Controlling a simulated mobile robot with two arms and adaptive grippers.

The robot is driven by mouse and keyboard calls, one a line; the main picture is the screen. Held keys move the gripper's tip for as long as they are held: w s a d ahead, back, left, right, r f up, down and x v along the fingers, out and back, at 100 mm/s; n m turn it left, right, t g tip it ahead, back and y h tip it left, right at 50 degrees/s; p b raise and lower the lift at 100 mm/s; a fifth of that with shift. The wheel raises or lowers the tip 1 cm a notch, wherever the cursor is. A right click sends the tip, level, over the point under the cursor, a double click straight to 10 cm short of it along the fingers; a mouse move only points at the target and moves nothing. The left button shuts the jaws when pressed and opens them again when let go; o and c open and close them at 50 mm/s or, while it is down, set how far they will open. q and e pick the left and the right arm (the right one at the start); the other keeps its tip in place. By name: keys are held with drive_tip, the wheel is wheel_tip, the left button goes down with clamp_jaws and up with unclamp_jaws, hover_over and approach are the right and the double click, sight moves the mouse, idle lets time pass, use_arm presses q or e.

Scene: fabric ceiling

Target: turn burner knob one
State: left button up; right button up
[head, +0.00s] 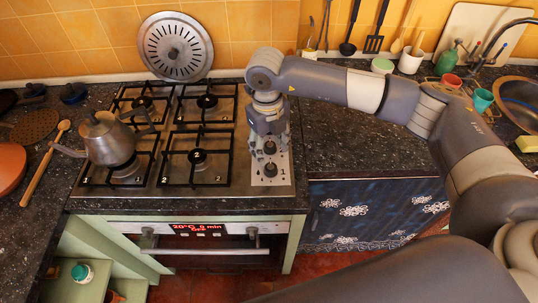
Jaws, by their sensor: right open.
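A light knob panel (257,179) runs along the right side of the gas stove (226,196). The front dark knob (270,170) on it has a "1" printed near its right side. Another dark knob (270,148) sits just behind it, near my fingertips. My right gripper (268,145) points down over the panel, open, above and behind the front knob. It hides the rear part of the panel. I cannot tell whether its fingers touch the second knob. My left gripper is out of view.
A metal kettle (110,142) stands on the front left burner. A round perforated lid (175,47) leans on the tiled wall. The dark counter (350,140) right of the stove is bare under my right arm. An oven handle (205,251) juts out below.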

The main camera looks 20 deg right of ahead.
sight(271, 167)
drive_tip(key=f, duration=0.1)
drive_tip(key=f+p, duration=0.1)
drive_tip(key=f, duration=0.1)
drive_tip(key=shift+s+d, duration=0.1)
drive_tip(key=shift+s, duration=0.3)
drive_tip(key=f, duration=0.2)
drive_tip(key=w+f+p, duration=0.1)
drive_tip(key=f, duration=0.1)
drive_tip(key=shift+w+f, duration=0.15)
drive_tip(key=shift+f, duration=0.45)
drive_tip(key=shift+s+f, duration=0.15)
drive_tip(key=shift+s, duration=0.1)
